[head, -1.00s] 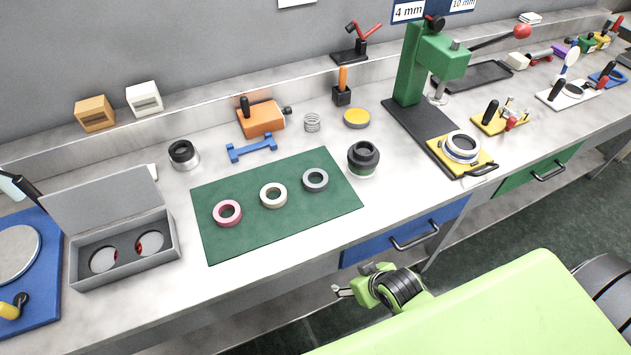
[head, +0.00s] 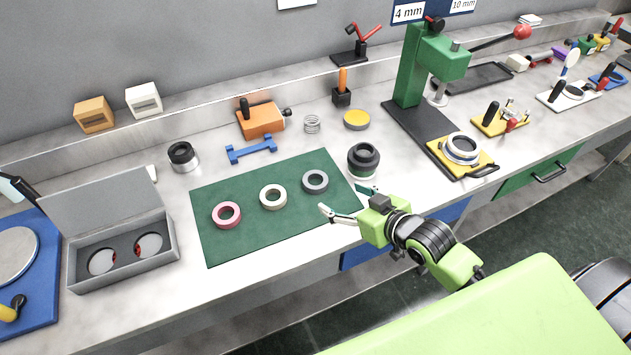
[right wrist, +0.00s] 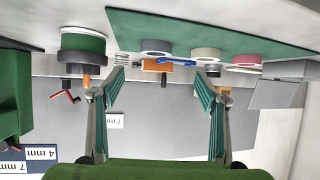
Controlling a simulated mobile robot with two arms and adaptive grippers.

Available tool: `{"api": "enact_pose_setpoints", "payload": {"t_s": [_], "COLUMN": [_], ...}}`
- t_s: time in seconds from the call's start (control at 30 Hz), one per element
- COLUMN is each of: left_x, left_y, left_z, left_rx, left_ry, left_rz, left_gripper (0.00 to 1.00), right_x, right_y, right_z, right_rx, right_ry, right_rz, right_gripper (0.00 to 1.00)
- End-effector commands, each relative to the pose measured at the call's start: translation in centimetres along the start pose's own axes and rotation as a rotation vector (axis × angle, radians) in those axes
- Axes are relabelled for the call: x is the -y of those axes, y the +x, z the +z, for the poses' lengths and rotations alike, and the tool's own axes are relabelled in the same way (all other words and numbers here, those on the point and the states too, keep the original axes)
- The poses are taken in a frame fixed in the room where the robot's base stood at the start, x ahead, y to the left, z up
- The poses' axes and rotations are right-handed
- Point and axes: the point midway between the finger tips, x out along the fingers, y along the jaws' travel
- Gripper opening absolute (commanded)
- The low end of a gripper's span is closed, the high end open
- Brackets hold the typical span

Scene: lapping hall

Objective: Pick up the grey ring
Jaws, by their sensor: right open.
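The grey ring (head: 315,181) lies flat near the right end of a green mat (head: 285,228), beside a cream ring (head: 273,197) and a pink ring (head: 227,215). My right gripper (head: 341,198) is open and empty over the mat's right front edge, just right of and in front of the grey ring, apart from it. In the right wrist view, which is upside down, the grey ring (right wrist: 157,47) shows beyond and between the open fingers (right wrist: 157,80). My left gripper is not in view.
A dark, green-banded round part (head: 363,158) stands close behind the right gripper. A grey open box (head: 125,258) stands left of the mat. A blue bracket (head: 251,149), spring (head: 312,124) and orange block (head: 262,119) lie behind it. A green press (head: 410,75) stands at right.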

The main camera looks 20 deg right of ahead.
Motion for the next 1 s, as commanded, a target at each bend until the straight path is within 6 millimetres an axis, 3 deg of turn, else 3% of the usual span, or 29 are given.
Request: {"api": "enact_pose_setpoints", "payload": {"t_s": [0.4, 0.67, 1.0], "left_x": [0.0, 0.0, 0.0], "left_y": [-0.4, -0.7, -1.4], "left_z": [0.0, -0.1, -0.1], "left_rx": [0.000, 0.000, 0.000], "left_ry": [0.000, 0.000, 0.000], "left_rz": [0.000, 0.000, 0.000], "left_gripper": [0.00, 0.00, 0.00], "right_x": [-0.1, -0.2, -0.9], "right_y": [7.2, 9.0, 13.1], "right_z": [-0.3, -0.4, -0.9], "right_rx": [-0.006, -0.005, -0.004], "right_ry": [0.002, 0.001, 0.001], "right_rz": [-0.001, -0.001, -0.001], "right_gripper": [0.68, 0.68, 0.68]}}
